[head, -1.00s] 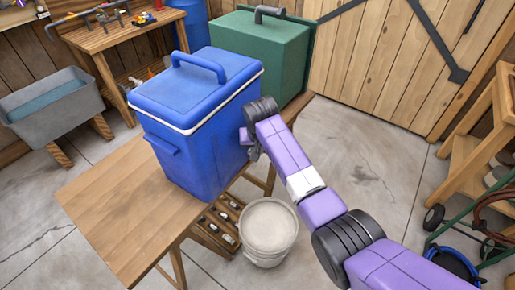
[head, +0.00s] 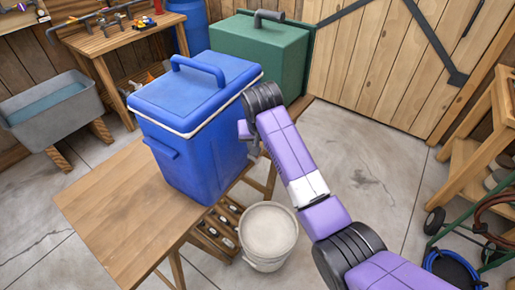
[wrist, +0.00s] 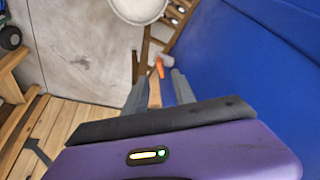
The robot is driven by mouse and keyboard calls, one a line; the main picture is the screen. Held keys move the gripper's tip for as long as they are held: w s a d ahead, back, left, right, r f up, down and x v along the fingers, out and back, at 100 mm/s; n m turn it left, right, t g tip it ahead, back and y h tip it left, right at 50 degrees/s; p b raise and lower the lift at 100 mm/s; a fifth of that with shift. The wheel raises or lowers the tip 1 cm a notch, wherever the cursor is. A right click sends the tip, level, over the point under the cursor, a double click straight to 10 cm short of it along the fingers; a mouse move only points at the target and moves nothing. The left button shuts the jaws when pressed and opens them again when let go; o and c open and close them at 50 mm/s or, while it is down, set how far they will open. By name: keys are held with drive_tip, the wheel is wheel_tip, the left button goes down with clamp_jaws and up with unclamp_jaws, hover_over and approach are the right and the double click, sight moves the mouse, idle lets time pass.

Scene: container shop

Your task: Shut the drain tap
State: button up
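The blue cooler (head: 200,145) stands on the wooden table with its lid shut. Its side wall (wrist: 245,65) fills the right of the wrist view. The drain tap shows there as a pale body (wrist: 166,59) with an orange lever (wrist: 160,68), close to the cooler's wall. My gripper (wrist: 156,84) is open, its two grey fingers apart with nothing held between them. The tap lies just beyond the fingertips, roughly in line with the gap. In the head view my gripper (head: 248,138) is beside the cooler's right side; the tap is hidden there.
A pale bucket (head: 268,234) stands on the floor below the table's right edge, and its top shows in the wrist view (wrist: 140,8). The wooden table (head: 115,205) is bare at the front left. A green chest (head: 262,52) stands behind the cooler.

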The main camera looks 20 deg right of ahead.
drive_tip(key=shift+s+r, duration=0.15)
drive_tip(key=shift+r, duration=0.15)
